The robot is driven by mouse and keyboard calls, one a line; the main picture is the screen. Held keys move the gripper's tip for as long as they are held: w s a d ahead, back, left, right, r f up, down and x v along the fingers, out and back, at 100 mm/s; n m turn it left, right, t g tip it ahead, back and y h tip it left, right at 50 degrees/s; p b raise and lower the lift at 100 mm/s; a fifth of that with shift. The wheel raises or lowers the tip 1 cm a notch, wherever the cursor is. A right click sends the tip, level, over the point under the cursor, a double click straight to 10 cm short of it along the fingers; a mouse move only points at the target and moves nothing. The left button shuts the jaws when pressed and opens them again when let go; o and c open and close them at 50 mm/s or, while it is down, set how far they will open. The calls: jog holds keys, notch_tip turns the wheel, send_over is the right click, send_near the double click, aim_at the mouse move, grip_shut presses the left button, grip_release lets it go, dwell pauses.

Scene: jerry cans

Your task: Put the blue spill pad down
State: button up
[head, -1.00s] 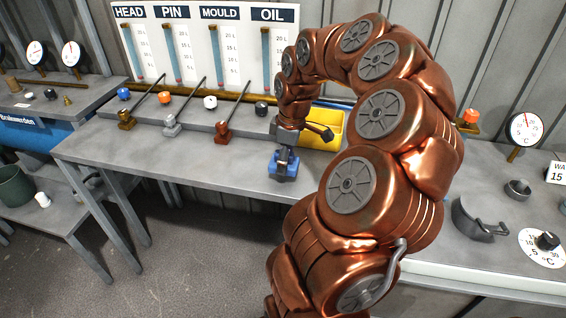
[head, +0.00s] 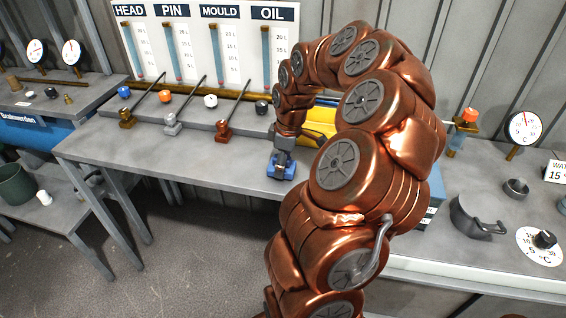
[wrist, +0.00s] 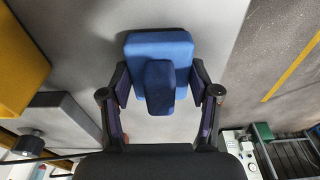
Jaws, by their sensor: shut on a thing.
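The blue spill pad (head: 281,170) is in my gripper (head: 283,155), close to the front edge of the grey bench (head: 190,160). In the wrist view the pad (wrist: 160,48) is a flat blue block with a darker raised grip (wrist: 160,88) on top. The fingers of my gripper (wrist: 160,90) are on either side of that grip and shut on it. The pad lies flat over the bench top; I cannot tell whether its underside touches the bench.
A yellow bin (head: 322,119) stands right behind my gripper, partly hidden by my arm. Three levers (head: 224,124) stand to the left on the bench. The front of the bench left of the pad is clear. A dark pot (head: 476,216) is at right.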

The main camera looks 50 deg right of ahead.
jog(key=shift+f, duration=0.3)
jog(key=o, duration=1.1)
jog(key=shift+r, duration=0.1)
jog(key=shift+r, duration=0.15)
jog(key=r, duration=0.2)
jog(key=r+b, duration=0.1)
jog(key=r, duration=0.2)
jog(key=s+r, duration=0.1)
jog(key=r, duration=0.1)
jog(key=shift+d+r, duration=0.25)
jog(key=s+a+r+g, duration=0.1)
jog(key=s+a, duration=0.1)
jog(key=a, duration=0.9)
jog(key=s+a+r, duration=0.1)
jog(key=a, duration=1)
jog(key=s+a+f+m, duration=0.1)
jog(key=s+a, duration=0.2)
jog(key=s, duration=0.2)
jog(key=s+a+f+m+g, duration=0.1)
jog(key=s+a+f+m, duration=0.1)
jog(key=s+a, duration=0.1)
jog(key=s+a+f+m+g, duration=0.1)
jog(key=s+a+f+m, duration=0.1)
jog(key=s, duration=0.4)
jog(key=shift+s+a+h, duration=0.15)
jog(key=shift+s+a, duration=0.05)
jog(key=shift+a, duration=0.25)
jog(key=shift+s+a+h, duration=0.15)
jog(key=shift+a, duration=0.3)
